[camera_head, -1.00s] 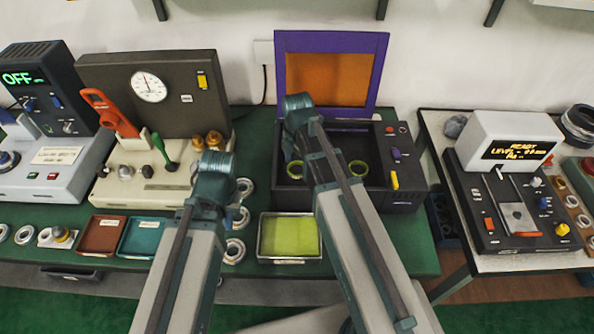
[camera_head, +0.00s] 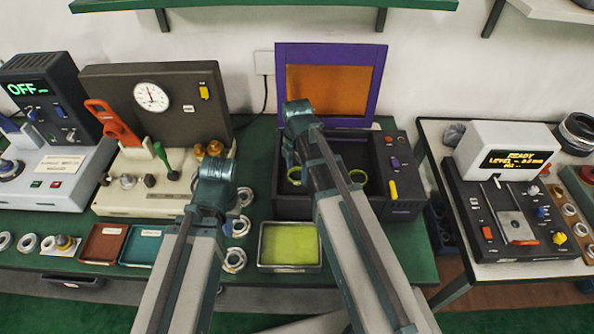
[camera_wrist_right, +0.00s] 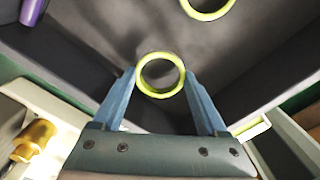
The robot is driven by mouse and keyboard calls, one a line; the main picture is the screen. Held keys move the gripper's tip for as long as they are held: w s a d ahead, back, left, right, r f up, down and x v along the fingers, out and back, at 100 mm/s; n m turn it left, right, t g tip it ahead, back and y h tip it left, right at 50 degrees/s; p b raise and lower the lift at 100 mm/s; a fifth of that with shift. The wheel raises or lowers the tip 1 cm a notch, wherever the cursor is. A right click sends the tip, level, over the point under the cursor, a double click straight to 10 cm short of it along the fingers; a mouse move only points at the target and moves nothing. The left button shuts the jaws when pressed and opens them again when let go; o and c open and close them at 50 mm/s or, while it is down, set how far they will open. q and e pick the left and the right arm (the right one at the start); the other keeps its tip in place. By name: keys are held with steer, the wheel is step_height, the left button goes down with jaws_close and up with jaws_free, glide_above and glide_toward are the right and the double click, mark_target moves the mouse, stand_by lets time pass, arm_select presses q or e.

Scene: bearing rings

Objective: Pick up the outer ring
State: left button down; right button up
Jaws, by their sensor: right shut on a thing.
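Two yellow-green rings show at the black box. One ring (camera_wrist_right: 160,94) sits between the fingertips of my right gripper (camera_wrist_right: 159,76), which is shut on it; the fingers touch its outer sides. In the head view this ring (camera_head: 292,181) is partly hidden by my right arm. The other ring (camera_head: 358,184) lies on the box floor to the right; it is cut off at the top of the wrist view (camera_wrist_right: 207,15). My left gripper (camera_head: 216,172) is over the bench left of the box; its fingers are hidden, so its opening cannot be told.
The black box (camera_head: 390,212) has a raised purple-framed lid (camera_head: 281,75) and walls around my right gripper. A yellow-green tray (camera_head: 290,245) stands in front. Metal rings (camera_head: 234,260) lie to its left.

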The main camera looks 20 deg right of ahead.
mark_target(297, 174)
step_height(297, 174, up, 9)
steer(key=p, duration=0.7)
steer(key=shift+f+p, duration=0.2)
steer(key=shift+p, duration=0.15)
steer(key=shift+f, duration=0.1)
